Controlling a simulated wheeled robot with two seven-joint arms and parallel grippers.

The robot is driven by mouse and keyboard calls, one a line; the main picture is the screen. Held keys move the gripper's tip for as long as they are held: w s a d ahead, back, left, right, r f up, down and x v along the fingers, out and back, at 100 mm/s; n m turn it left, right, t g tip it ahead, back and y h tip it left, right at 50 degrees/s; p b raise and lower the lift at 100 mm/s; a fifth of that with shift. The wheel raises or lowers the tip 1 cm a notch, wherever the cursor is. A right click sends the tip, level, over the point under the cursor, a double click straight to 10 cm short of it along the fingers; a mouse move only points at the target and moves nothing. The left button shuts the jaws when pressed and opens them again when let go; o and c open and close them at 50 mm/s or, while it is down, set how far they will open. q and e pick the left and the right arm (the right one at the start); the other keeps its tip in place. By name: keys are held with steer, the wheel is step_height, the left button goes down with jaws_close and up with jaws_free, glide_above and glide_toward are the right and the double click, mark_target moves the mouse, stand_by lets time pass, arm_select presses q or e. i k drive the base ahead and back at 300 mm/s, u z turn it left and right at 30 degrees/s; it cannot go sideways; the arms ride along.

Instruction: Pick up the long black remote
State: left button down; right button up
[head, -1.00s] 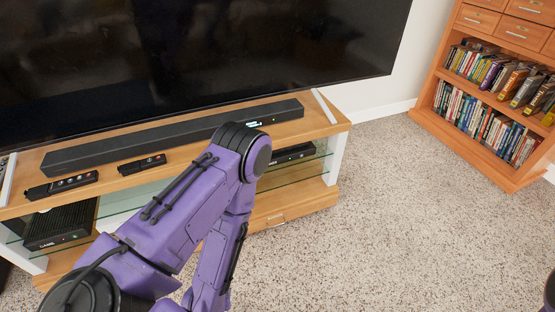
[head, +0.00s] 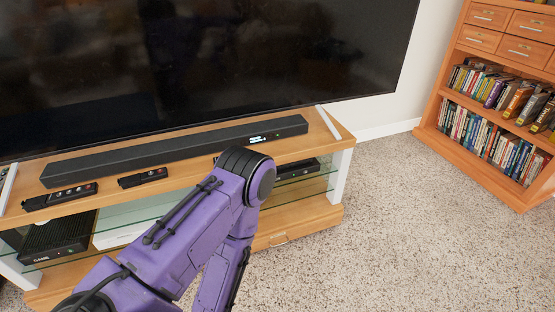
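A long black remote (head: 60,196) with several small buttons lies flat near the front edge of the TV stand, at the left in the head view. A shorter black remote (head: 143,178) lies to its right on the same top. My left arm comes in from the bottom left, bends at its elbow in front of the stand and goes down out of the picture. Neither of my grippers shows. Nothing covers the long remote.
The wooden TV stand (head: 328,137) has glass shelves holding a black box (head: 58,238). A black soundbar (head: 180,150) lies behind the remotes, below a large TV (head: 240,60). A bookcase (head: 480,133) stands at the right; the carpet (head: 400,230) between is clear.

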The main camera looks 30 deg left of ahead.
mark_target(52, 199)
steer(key=u, duration=2.65)
steer(key=k, duration=0.65)
steer(key=z, duration=0.2)
steer(key=i, duration=1.05)
steer(key=z, duration=0.45)
